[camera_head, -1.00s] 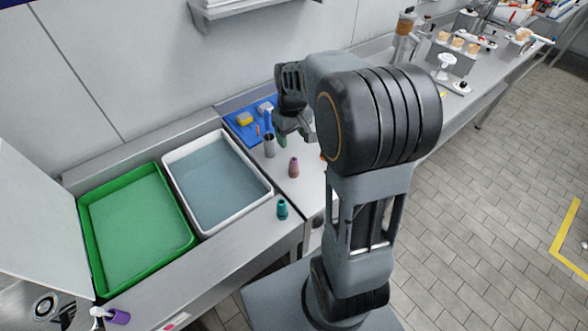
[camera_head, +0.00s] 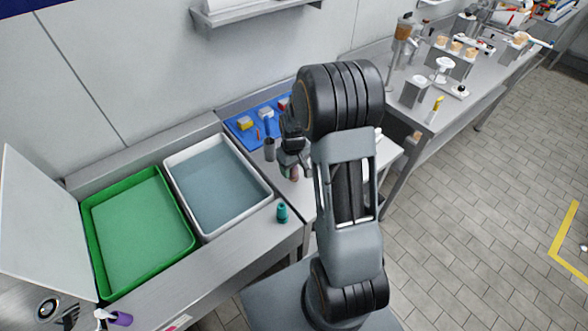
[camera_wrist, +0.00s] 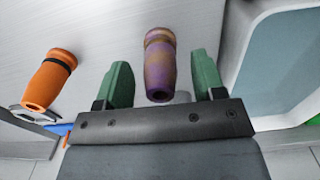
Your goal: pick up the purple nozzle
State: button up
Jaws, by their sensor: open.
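A mottled purple and tan nozzle (camera_wrist: 160,68) shows between my two green fingers in the wrist view, with a gap on each side. In the head view it is a small pinkish shape (camera_head: 294,174) on the steel bench, partly covered by my gripper (camera_head: 288,163). My gripper (camera_wrist: 162,78) is open and holds nothing. How far its fingertips are above or around the nozzle is hard to tell. A plainer purple piece (camera_head: 121,319) lies at the lower left by a white fitting, away from my gripper.
An orange nozzle (camera_wrist: 50,79) with a black band stands left of my gripper in the wrist view. A teal nozzle (camera_head: 282,212) stands near the bench's front edge. A white tray (camera_head: 266,197), a green tray (camera_head: 187,228) and a blue mat (camera_head: 238,131) with small items are nearby.

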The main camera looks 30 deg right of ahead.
jog(key=shift+f, duration=1.2)
jog(key=c, duration=1)
jog(key=shift+r, duration=0.1)
jog(key=shift+r, duration=0.5)
jog(key=s+a+r+b, duration=0.1)
jog(key=s+a+r, duration=0.1)
jog(key=s+r, duration=0.2)
jog(key=s+a+r+b, duration=0.1)
jog(key=s+a+r, duration=0.2)
jog(key=r, duration=0.1)
jog(key=s+a+r+b, duration=0.1)
jog(key=s+a+r, duration=0.2)
jog(key=s+r, duration=0.1)
jog(key=shift+s, duration=0.3)
